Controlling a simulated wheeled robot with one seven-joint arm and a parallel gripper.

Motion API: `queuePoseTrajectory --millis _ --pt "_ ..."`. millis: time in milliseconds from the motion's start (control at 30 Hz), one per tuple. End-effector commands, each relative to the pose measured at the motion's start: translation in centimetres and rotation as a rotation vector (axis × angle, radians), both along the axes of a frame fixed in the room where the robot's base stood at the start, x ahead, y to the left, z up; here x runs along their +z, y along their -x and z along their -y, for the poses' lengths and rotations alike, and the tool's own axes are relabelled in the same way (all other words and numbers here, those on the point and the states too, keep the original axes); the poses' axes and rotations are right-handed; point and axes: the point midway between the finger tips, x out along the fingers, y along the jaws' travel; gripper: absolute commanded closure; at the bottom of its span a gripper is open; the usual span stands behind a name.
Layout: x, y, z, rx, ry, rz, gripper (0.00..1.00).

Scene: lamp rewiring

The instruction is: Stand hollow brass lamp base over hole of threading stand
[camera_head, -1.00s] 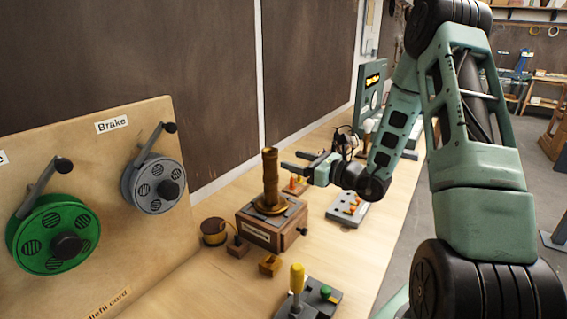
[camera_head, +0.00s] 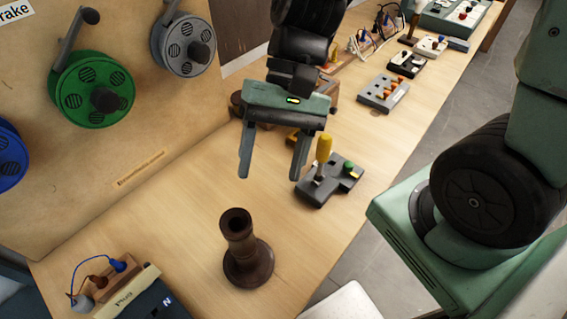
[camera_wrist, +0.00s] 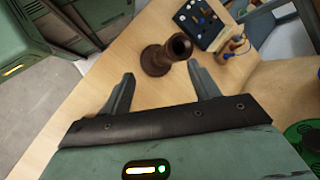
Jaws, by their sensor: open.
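Only a brown edge of the stand (camera_head: 335,86) seems to show.
A yellow-handled lever block (camera_head: 318,183) stands right of my gripper. Cord reels, including a green one (camera_head: 85,75), hang on the board at left. Bare bench lies around the dark base.

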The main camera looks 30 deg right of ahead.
Motion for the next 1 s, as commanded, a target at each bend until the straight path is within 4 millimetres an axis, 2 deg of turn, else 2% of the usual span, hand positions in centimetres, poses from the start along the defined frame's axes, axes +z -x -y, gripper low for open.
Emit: queuePoseTrajectory --millis 33,100,200,333,467,733,900,1000 --pt "0.0 1.5 0.0 0.171 0.058 0.104 0.39" --pt "-0.1 2.4 0.3 0.382 0.125 0.242 0.39" --pt "0.2 2.9 0.4 0.618 0.184 0.41 0.39" --pt "0.8 2.9 0.2 0.8 0.219 0.547 0.39" --pt "1.0 2.8 0.1 0.858 0.228 0.593 0.39" --pt "1.0 2.8 0.1 0.858 0.229 0.591 0.39" --pt "-1.3 2.8 0.1 0.856 0.229 0.589 0.39" --pt "-1.4 2.8 0.2 0.855 0.229 0.589 0.39"
